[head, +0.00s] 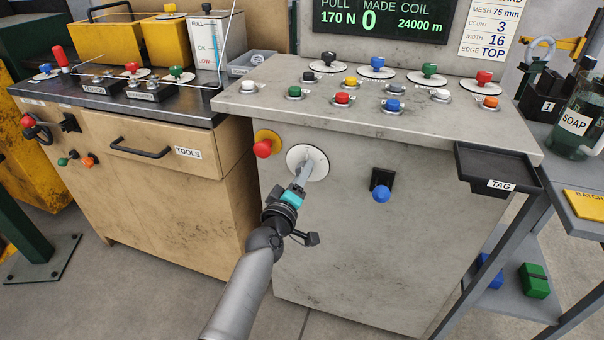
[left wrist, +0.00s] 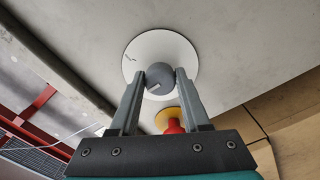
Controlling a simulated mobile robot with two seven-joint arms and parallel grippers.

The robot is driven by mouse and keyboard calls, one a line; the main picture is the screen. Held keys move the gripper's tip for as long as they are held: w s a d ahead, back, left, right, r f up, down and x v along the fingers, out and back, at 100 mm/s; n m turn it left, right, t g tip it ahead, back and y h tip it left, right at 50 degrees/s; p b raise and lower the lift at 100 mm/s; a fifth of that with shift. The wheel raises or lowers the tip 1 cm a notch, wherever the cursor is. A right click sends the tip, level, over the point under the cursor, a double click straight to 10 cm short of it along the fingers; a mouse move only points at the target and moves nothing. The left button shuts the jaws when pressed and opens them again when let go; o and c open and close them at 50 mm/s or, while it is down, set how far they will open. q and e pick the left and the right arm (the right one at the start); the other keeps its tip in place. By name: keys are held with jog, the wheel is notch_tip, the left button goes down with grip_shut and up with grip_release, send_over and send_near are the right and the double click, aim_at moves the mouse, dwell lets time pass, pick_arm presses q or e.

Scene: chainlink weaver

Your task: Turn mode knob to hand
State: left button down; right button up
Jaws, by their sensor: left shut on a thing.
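The mode knob seems to be the small round dark grey knob (left wrist: 160,77) at the middle of a white disc (left wrist: 160,50) in the left wrist view. A short white line marks the knob's face; the lettering on the disc is too small to read. In the head view the white disc (head: 318,160) sits on the grey console's front panel, and my gripper hides the knob. My left gripper (head: 302,174) reaches up to the disc. In the left wrist view its two fingers (left wrist: 160,82) are shut on the knob's sides. My right gripper is not in view.
A red mushroom button (head: 263,148) on a yellow plate is close left of the disc. A blue ball-ended lever (head: 381,193) is to the right. A black TAG tray (head: 480,167) juts out at the console's right. Several coloured buttons cover the sloping top (head: 330,125).

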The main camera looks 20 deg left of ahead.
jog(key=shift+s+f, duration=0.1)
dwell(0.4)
pick_arm(q)
jog(key=shift+c, duration=1.8)
grip_release()
jog(key=s+p, duration=0.4)
jog(key=s, duration=1.1)
jog(key=shift+a, duration=0.25)
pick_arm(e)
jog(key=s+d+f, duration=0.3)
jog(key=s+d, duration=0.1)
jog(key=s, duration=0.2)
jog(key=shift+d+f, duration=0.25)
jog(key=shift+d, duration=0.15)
pick_arm(q)
jog(key=shift+s, duration=0.1)
